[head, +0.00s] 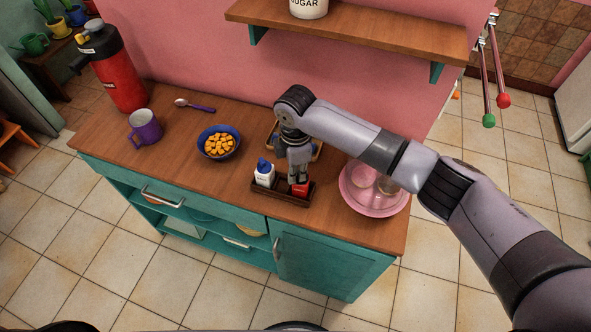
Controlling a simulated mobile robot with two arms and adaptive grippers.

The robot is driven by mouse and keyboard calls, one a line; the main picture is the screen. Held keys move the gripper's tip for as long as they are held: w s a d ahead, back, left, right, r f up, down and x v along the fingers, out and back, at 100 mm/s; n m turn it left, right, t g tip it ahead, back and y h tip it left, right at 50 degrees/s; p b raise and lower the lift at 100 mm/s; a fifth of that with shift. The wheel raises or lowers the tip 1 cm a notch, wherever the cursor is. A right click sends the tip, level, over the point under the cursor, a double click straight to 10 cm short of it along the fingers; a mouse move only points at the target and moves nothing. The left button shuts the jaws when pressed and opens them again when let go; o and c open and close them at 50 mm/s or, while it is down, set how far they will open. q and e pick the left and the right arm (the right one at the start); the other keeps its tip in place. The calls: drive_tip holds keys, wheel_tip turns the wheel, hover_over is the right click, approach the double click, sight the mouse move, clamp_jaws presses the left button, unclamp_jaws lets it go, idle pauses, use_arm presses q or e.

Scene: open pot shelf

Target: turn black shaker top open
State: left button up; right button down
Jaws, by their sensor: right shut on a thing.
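A small red shaker (300,190) stands at the right end of a narrow dark brown tray (281,196) near the counter's front edge. My right gripper (298,180) reaches down over it from above and is shut on its dark top, which the fingers mostly hide. I cannot make out whether the top is turned open or closed. A white bottle with a blue cap (264,173) stands in the same tray, just left of the gripper. My left gripper is not in view.
A blue bowl of orange cubes (219,142), a purple mug (145,127), a spoon (195,105) and a red dispenser (115,75) stand to the left. A pink plate with glassware (355,201) is to the right. A wooden shelf (345,32) overhangs the back. A tray partly shows behind my gripper.

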drive_tip(key=shift+s+n, duration=0.15)
drive_tip(key=shift+n, duration=0.95)
idle(4.7)
idle(0.6)
drive_tip(key=c, duration=1.7)
unclamp_jaws()
drive_tip(key=shift+o, duration=0.2)
wheel_tip(320, 180, up, 12)
